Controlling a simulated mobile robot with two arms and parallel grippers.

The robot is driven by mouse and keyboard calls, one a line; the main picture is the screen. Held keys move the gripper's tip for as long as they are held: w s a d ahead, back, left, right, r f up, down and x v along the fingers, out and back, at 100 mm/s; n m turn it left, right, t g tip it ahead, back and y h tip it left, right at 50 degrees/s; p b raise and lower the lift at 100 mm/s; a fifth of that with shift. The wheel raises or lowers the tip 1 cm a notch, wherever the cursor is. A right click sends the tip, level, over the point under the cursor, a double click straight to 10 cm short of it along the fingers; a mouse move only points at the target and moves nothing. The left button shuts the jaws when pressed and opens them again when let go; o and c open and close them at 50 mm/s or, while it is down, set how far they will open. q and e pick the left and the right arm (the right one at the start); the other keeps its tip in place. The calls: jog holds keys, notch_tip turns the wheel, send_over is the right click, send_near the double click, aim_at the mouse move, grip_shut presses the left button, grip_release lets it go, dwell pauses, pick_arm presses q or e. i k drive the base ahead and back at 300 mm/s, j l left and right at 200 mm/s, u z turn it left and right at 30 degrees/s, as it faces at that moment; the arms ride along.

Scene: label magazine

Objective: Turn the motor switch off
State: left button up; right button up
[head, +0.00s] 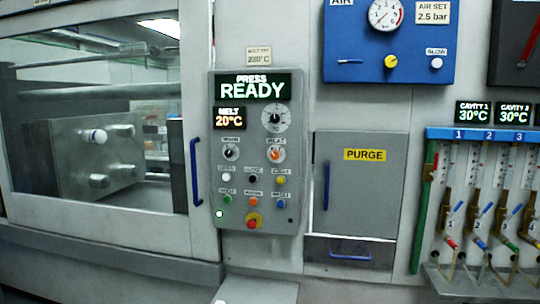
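The grey control panel (259,190) stands in the middle of the head view, below a screen reading PRESS READY (252,87). Two rotary switches sit side by side on it. The left one is a black knob (231,153) with a blurred label; I cannot tell whether it reads motor. The right one is an orange-red knob (276,155) that seems labelled HEAT. Their exact settings are too small to read. Neither of my grippers shows in the view.
Below the knobs are several coloured push buttons and a red emergency button (253,220) on yellow. A windowed door with a blue handle (196,172) is left. A PURGE door (361,185) and blue air panel (388,45) are right. Coloured valves stand far right.

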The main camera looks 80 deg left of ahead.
aim_at(228, 153)
jog(key=u, duration=2.9)
